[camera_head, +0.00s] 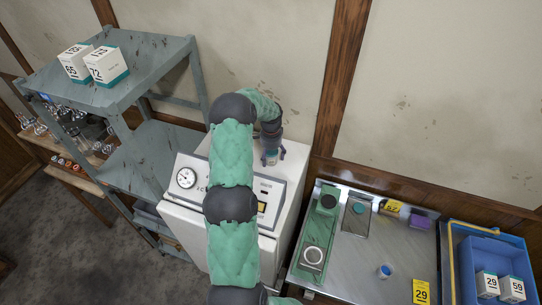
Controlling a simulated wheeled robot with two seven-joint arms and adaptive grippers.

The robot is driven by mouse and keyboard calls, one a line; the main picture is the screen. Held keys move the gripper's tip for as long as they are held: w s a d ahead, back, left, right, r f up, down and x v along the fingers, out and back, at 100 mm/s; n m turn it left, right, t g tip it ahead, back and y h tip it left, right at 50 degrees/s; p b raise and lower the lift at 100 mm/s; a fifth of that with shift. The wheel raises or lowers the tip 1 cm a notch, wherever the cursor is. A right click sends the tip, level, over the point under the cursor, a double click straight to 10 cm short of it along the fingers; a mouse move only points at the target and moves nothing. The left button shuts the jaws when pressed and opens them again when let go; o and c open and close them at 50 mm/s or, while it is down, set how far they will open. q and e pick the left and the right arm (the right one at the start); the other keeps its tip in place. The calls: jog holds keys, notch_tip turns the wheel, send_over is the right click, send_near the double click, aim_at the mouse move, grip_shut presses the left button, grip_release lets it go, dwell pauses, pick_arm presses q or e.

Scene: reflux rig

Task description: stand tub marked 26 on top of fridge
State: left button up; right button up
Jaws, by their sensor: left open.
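The white fridge (190,222), a boxy cabinet with a round gauge on its sloped front panel, stands in the middle of the view. My left arm reaches across it, and my left gripper (272,158) points down over the back right of its top, open. A small pale tub with a bluish part (270,153) shows between the fingers, at the fridge top. Its marking is too small to read, and I cannot tell whether the fingers touch it. My left arm hides part of the fridge's front and top. My right gripper is out of view.
A grey metal shelf (150,62) with white-and-teal boxes (107,66) stands left of the fridge. At right, a steel table (350,262) holds a small blue-and-white tub (385,271), a green device (318,232) and yellow-labelled items. A blue crate (475,250) holds numbered boxes.

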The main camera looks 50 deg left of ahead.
pick_arm(q)
jog(key=shift+r, duration=0.15)
jog(key=shift+r, duration=0.25)
notch_tip(320, 180, up, 10)
jog(key=shift+r+b, duration=0.1)
jog(key=shift+b, duration=0.95)
jog(key=shift+r, duration=0.7)
